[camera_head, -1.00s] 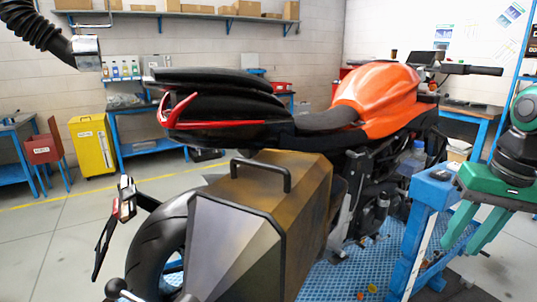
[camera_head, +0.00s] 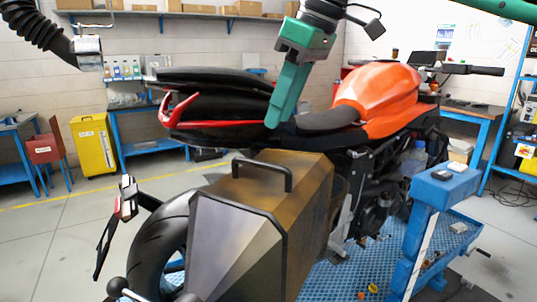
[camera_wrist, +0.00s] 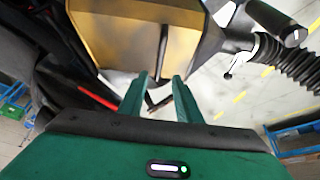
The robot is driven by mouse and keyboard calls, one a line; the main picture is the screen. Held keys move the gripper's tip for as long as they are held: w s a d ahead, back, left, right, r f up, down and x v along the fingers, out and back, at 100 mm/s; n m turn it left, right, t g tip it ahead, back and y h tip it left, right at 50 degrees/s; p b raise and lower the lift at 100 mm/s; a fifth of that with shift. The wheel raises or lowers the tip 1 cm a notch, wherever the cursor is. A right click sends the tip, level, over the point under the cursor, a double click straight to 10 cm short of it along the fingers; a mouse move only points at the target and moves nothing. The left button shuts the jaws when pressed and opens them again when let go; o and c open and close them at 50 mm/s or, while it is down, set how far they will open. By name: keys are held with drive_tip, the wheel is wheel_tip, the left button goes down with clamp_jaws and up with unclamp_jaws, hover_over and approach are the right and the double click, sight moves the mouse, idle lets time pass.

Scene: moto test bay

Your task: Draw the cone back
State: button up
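A black ribbed hose (camera_head: 40,28) hangs in at the top left of the head view. It ends in a shiny metal mouthpiece (camera_head: 88,46), the most cone-like thing in view; I cannot tell for sure that it is the cone. A ribbed hose (camera_wrist: 288,62) also shows at the right of the wrist view, its end partly unclear. My gripper (camera_head: 275,121) points down over the motorcycle's seat and tail in the head view, well right of the mouthpiece. In the wrist view the two green fingers (camera_wrist: 160,82) stand apart with nothing clasped between them.
The orange motorcycle (camera_head: 380,95) stands on a blue perforated platform (camera_head: 335,275). A brown-grey side case (camera_head: 290,215) with a black handle (camera_head: 262,172) sticks out near me. A blue post (camera_head: 420,225) stands at the right.

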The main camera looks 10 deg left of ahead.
drive_tip(key=shift+x, duration=5.15)
drive_tip(key=shift+w+d, duration=0.1)
drive_tip(key=shift+w, duration=0.05)
clamp_jaws()
